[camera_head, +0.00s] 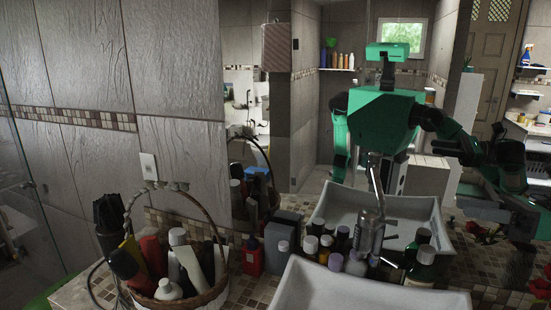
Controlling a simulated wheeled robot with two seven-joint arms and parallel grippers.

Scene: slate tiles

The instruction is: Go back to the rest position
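A large mirror shows my own green and black body (385,115) in reflection. My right arm shows at the right side, bent and reaching forward over the counter. My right gripper (522,218) is dark and small there, near the red flowers at the right edge. Its fingers blend into the dark arm, so I cannot tell whether it is open or shut. I see nothing held in it. My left gripper does not show; only part of my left arm appears in the reflection, hanging beside the body.
A white sink (365,288) with a metal faucet (371,225) is in front. Several bottles stand behind it. A wicker basket (205,297) of toiletries, a red bottle (254,258) and a grey box (282,238) crowd the counter's left. Red flowers (540,288) are at right.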

